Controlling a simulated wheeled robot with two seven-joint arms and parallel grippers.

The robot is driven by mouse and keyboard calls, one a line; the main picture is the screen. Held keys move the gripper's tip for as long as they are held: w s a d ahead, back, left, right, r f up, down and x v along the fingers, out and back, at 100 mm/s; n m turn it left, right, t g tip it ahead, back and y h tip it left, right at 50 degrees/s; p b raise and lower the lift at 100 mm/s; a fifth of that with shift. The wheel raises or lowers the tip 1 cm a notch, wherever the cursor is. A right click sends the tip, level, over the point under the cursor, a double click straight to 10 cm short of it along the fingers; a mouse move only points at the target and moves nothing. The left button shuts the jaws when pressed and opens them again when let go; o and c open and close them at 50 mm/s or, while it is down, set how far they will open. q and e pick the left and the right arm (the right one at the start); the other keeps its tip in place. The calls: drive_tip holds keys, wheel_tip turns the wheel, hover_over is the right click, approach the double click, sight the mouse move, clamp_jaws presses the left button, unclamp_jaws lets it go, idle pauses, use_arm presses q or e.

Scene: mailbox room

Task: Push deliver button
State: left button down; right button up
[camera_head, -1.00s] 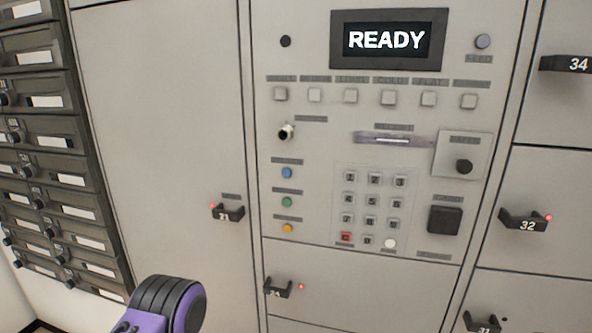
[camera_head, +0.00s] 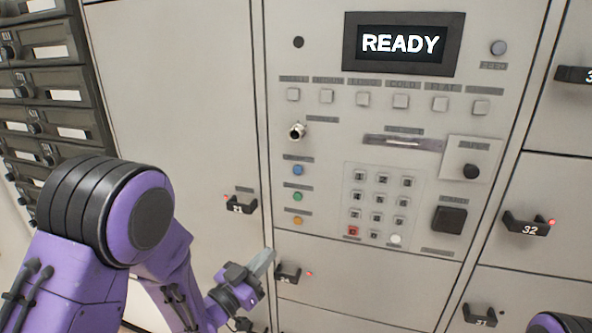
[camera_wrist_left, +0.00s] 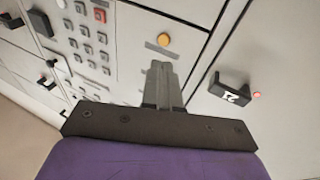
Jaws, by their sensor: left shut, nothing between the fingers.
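The panel's buttons have labels too small to read, so I cannot tell which one is the deliver button. A column at the panel's left holds a blue button (camera_head: 297,170), a green button (camera_head: 297,196) and an orange button (camera_head: 297,221). A row of square grey buttons (camera_head: 400,101) lies under the display, which reads READY (camera_head: 401,44). My left gripper (camera_head: 264,262) is shut and empty, below and left of the orange button. In the left wrist view its fingers (camera_wrist_left: 161,82) point toward the orange button (camera_wrist_left: 164,40). My right gripper is out of view.
A keypad (camera_head: 380,203) with red and white keys is right of the coloured buttons. Door handles stick out near my left gripper: handle 21 (camera_head: 241,206) and a lower one (camera_head: 288,274). A round connector (camera_head: 297,131) protrudes above the blue button.

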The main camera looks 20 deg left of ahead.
sight(289, 179)
use_arm(q)
wheel_tip(289, 179, up, 16)
drive_tip(key=d+m+h+p, duration=0.1)
drive_tip(key=d+m+h, duration=0.1)
drive_tip(key=m+h, duration=0.4)
drive_tip(key=shift+s+d+m+h, duration=0.3)
drive_tip(key=shift+s+d+h, duration=0.15)
drive_tip(key=shift+h, duration=0.65)
drive_tip(key=shift+w+r, duration=0.1)
drive_tip(key=shift+r, duration=0.05)
drive_tip(key=shift+w+d+p, duration=0.1)
drive_tip(key=shift+w+p, duration=1.95)
drive_tip(key=shift+w, duration=2.3)
drive_tip(key=shift+w+b, duration=0.3)
drive_tip(key=shift+w, duration=0.05)
